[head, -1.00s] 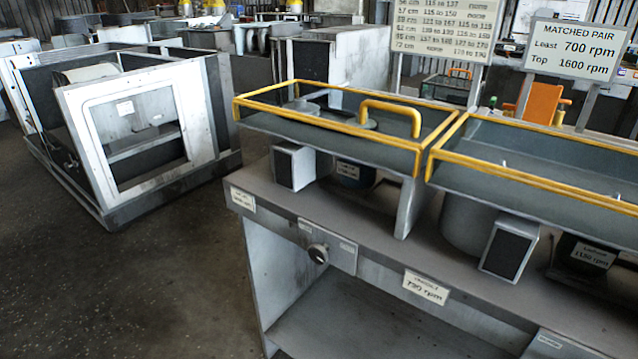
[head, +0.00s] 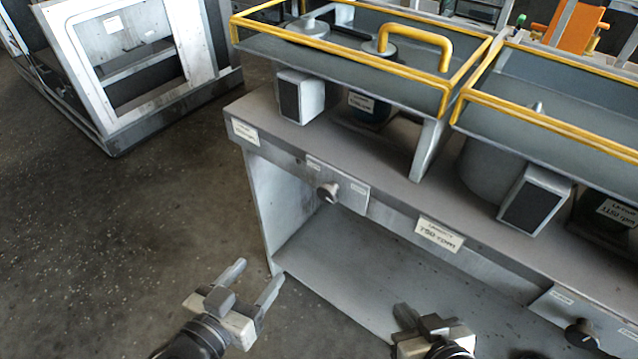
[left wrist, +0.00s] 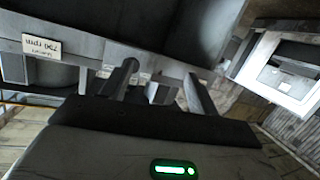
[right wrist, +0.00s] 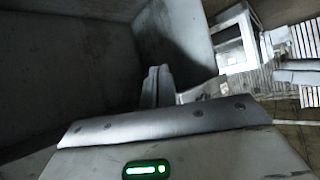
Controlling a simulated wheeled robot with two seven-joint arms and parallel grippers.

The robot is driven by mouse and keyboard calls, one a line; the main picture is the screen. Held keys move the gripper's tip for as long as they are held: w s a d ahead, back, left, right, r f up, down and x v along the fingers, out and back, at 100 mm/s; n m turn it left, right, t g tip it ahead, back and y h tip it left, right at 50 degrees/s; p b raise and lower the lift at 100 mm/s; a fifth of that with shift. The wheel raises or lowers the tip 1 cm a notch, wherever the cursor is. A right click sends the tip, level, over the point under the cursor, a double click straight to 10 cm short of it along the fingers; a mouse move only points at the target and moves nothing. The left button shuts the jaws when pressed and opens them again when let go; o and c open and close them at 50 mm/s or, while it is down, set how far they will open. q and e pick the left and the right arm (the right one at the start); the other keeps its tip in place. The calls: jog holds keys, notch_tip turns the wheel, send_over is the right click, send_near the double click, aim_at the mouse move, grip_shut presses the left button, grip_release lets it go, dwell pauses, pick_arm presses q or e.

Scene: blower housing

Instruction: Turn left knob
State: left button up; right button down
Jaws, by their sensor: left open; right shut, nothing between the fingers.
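The left knob (head: 327,192) is a dark round knob on a light plate on the front of the grey bench (head: 262,105), near its left end. My left gripper (head: 256,274) is open and empty, below and to the left of the knob and apart from it. Its two spread fingers also show in the left wrist view (left wrist: 160,85), where I cannot make out the knob. My right gripper (head: 432,322) is shut and empty, lower and further right, in front of the bench's open lower space. Its fingers are together in the right wrist view (right wrist: 157,85).
A second knob (head: 582,335) is on the bench front at the lower right. An rpm label (head: 440,234) sits between the knobs. Yellow-railed trays (head: 340,52) stand on the bench. A white-framed cabinet (head: 118,60) stands behind left; the floor between is clear.

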pick_arm(q)
notch_tip(320, 180, up, 4)
jog(key=w+d+m+h+p, duration=0.1)
jog(key=m+h, duration=0.1)
jog(key=h, duration=0.2)
send_near(325, 196)
jog(key=shift+t, duration=0.4)
jog(key=x, duration=0.9)
jog(key=shift+d+f+p, duration=0.1)
jog(key=shift+f+p, duration=0.2)
jog(key=shift+s, duration=0.1)
jog(key=c, duration=1)
